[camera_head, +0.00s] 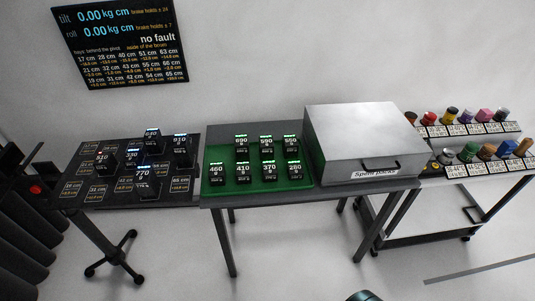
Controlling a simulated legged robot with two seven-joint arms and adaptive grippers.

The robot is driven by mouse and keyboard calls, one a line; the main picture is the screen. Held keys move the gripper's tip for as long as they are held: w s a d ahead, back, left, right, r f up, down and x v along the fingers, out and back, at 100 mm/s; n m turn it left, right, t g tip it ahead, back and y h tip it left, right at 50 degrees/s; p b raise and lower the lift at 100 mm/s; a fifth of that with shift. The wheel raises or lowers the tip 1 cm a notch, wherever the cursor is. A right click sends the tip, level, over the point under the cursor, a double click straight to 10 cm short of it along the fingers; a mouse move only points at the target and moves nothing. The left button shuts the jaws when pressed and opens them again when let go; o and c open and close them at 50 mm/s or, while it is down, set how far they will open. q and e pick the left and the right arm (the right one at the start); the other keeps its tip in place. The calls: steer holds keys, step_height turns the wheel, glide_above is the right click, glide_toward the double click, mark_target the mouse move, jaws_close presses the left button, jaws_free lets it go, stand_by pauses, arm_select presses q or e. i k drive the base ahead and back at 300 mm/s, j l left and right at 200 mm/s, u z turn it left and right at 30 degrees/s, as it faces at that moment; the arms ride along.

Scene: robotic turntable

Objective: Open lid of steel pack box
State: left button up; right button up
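The steel pack box (365,133) is a grey metal box on the right part of the middle table. Its lid (362,121) is closed. A black handle (381,164) sits on its front, above a white label (376,174) that seems to read "Spent packs". Neither gripper can be made out in the head view. A small dark rounded part with a teal edge shows at the bottom edge, and I cannot tell what it is.
A green tray (212,189) with several black numbered packs lies left of the box. A dark turntable board (120,199) with more packs stands further left. A rack (482,165) of colourful items stands at right. A display (120,43) hangs on the wall. The front floor is clear.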

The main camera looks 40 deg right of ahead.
mark_target(347, 142)
steer(key=z, duration=2.15)
